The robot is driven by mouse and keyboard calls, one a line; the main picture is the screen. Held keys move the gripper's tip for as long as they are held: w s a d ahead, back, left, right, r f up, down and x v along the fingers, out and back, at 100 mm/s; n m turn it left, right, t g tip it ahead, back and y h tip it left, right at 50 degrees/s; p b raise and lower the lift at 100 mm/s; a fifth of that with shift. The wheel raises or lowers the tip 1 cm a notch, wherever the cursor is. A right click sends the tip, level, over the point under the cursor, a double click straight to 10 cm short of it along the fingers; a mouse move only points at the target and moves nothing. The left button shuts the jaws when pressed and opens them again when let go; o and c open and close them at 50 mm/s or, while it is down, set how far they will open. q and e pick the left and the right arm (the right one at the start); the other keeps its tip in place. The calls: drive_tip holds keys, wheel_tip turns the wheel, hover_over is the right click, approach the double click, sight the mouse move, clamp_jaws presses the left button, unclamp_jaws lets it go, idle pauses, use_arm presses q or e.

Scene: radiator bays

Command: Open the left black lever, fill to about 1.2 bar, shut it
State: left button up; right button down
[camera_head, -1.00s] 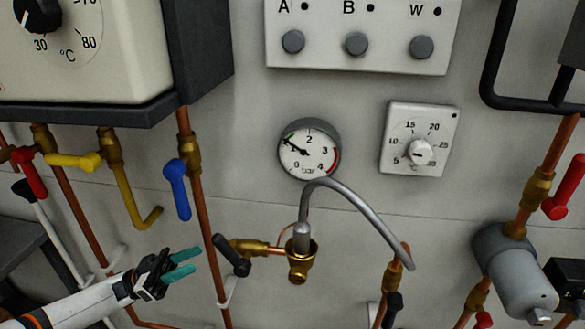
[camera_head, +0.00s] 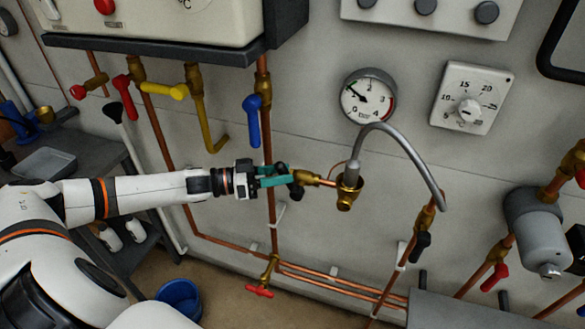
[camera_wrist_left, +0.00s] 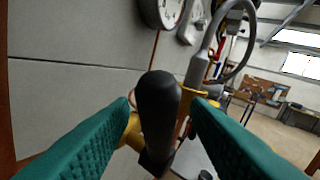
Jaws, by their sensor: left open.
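The left black lever (camera_head: 297,192) sits on a brass valve by the filling cup, partly hidden by my left gripper (camera_head: 281,176) in the head view. In the left wrist view the lever (camera_wrist_left: 158,105) stands between my green fingertips (camera_wrist_left: 160,112), which are open with gaps on both sides. The pressure gauge (camera_head: 368,96) is above right; its needle points up-left, around 1 bar, too small to read exactly. A grey hose (camera_head: 411,150) arches from the brass cup (camera_head: 347,192) to the right pipe, where another black lever (camera_head: 421,246) hangs. My right gripper is not in view.
A blue lever (camera_head: 252,120) hangs above my gripper, with yellow (camera_head: 179,92) and red (camera_head: 122,84) levers to the left. A red tap (camera_head: 259,291) is below. A grey cylinder (camera_head: 535,230) is at right.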

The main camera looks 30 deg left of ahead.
use_arm(q)
drive_tip(key=x, duration=0.3)
drive_tip(key=shift+w+d+p, duration=0.1)
drive_tip(key=shift+w+p, duration=0.1)
drive_tip(key=shift+p, duration=0.15)
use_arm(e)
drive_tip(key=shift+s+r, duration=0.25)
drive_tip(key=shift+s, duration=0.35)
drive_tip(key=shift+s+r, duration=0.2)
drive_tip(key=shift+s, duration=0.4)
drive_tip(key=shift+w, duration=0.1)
use_arm(q)
clamp_jaws()
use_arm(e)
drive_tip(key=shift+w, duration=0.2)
